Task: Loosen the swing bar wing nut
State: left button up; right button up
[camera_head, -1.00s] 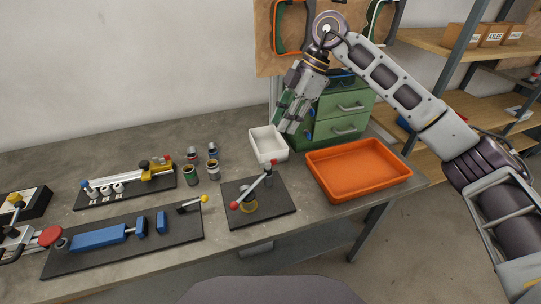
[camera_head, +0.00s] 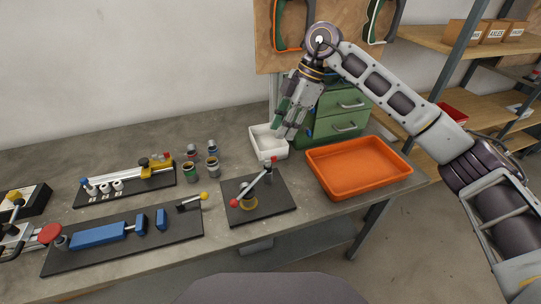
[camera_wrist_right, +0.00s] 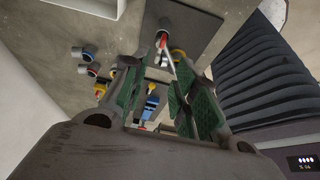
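The swing bar (camera_head: 254,184) has red ends and lies across a dark square plate (camera_head: 282,203) in the middle of the bench. One red end (camera_head: 234,203) is near the front left and the other is raised at the back right. A tan ring sits under the bar. I cannot make out which part is the wing nut. My right gripper (camera_head: 283,128) hangs over the white bin, behind the plate and apart from it. The wrist view shows its green-padded fingers (camera_wrist_right: 160,98) spread and empty, with the bar (camera_wrist_right: 168,55) beyond them. My left gripper is not in view.
The white bin (camera_head: 259,134) stands beside the green drawers (camera_head: 338,125). An orange tray (camera_head: 398,171) is right of the plate. Several small cans (camera_head: 213,170) stand left of it. A long plate with blue blocks (camera_head: 98,236) lies at the front left.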

aim_at(270, 160)
jog(key=x, duration=0.8)
jog(key=shift+b, duration=0.3)
jog(key=shift+x, duration=1.1)
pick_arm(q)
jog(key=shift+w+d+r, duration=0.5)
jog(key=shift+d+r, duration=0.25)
pick_arm(e)
jog(key=shift+a, duration=0.1)
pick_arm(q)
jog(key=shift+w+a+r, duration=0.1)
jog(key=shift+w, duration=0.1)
pick_arm(e)
jog(key=shift+c, duration=0.4)
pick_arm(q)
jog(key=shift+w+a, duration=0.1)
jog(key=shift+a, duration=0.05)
pick_arm(e)
grip_shut()
